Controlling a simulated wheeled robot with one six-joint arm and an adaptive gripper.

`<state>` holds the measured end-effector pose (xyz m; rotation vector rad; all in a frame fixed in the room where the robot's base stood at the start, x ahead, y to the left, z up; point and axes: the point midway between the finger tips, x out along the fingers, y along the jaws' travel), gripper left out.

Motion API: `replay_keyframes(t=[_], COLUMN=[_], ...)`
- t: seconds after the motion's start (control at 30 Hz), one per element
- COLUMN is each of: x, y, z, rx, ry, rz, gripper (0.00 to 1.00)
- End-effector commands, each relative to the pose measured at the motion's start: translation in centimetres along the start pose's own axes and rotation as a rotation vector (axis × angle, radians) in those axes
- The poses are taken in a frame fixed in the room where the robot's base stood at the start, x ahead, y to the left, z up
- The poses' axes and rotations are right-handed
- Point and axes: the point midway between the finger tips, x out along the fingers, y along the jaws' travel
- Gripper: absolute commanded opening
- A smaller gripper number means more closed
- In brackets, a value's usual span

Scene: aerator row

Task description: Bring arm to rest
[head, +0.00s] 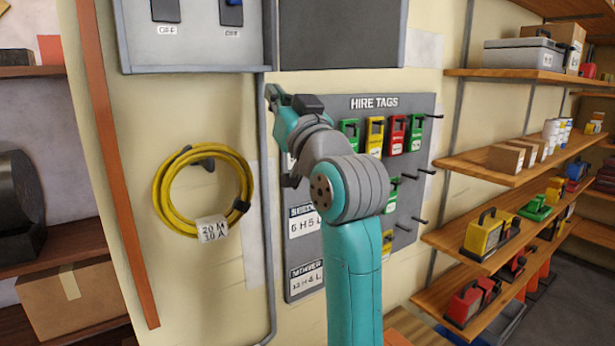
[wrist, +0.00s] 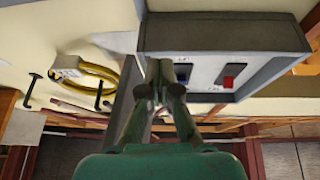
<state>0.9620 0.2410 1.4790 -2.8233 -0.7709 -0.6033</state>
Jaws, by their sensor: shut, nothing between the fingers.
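My teal arm (head: 353,270) rises from the bottom of the head view, with its grey joints and wrist bent toward the wall at the left. My gripper (head: 272,92) is at the end, just below the grey switch box, beside the vertical conduit. In the wrist view my gripper (wrist: 159,68) has its fingers together with nothing between them. The fingertips appear in front of the switch box (wrist: 225,35); whether they touch it I cannot tell.
The switch box (head: 195,55) also shows in the head view. A yellow cable coil (head: 160,195) hangs at the left. The hire tags board (head: 305,255) with pegs and coloured tags is behind my arm. Loaded wooden shelves (head: 455,175) stand at the right.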

Motion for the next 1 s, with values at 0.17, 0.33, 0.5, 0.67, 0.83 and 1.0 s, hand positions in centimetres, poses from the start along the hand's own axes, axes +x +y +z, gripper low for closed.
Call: replay_keyframes(t=[0.17,0.33,0.5,0.67,0.83,1.0], x=[-3.7,-8.1,-13.2,-18.5,-24.7,-31.1], y=[2.6,4.6,6.2,7.3,8.0,8.2], z=[8.4,15.2,21.2,26.1,30.5,34.0], rx=[0.009,0.011,0.011,0.009,0.002,-0.004], ry=[-0.052,-0.095,-0.138,-0.179,-0.222,-0.267], rz=[0.056,0.107,0.157,0.202,0.249,0.293], gripper=[0.0,0.0,0.0,0.0,0.0,0.0])
